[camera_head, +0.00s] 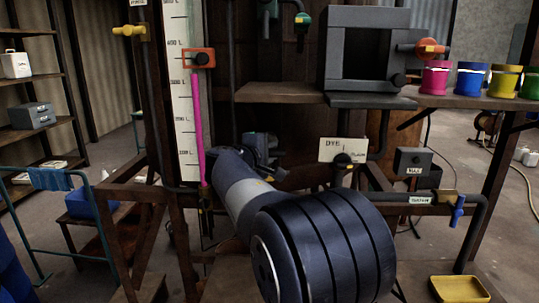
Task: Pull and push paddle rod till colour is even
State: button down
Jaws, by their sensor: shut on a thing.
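My gripper (262,150) shows partly beyond my own arm, low in front of the dark brown wall of the vat stand. It is shut on the paddle rod. Its fingertips and the held part of the rod are mostly hidden behind my wrist and arm. A tall white level scale (182,100) stands left of the gripper. A thin magenta column (198,130) rises beside its marks, with a red-orange clamp (198,58) above the column's top. The liquid inside the vat is not visible, so its evenness cannot be told from this view.
A dark square box frame (375,14) stands on a shelf, upper right. Magenta (435,80), blue (470,80) and yellow (504,83) pots line the right shelf. A dye sign (343,150) and a blue-handled tap (458,210) sit lower right. A yellow tray (460,290) lies below.

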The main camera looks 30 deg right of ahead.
jog(key=shift+w+r, duration=0.1)
jog(key=c, duration=1.7)
grip_release()
jog(key=o, duration=0.3)
jog(key=shift+w+d, duration=0.1)
jog(key=shift+w, duration=0.05)
jog(key=shift+o, duration=0.8)
jog(key=b+v, duration=0.3)
jog(key=v, duration=0.8)
jog(key=shift+d, duration=0.2)
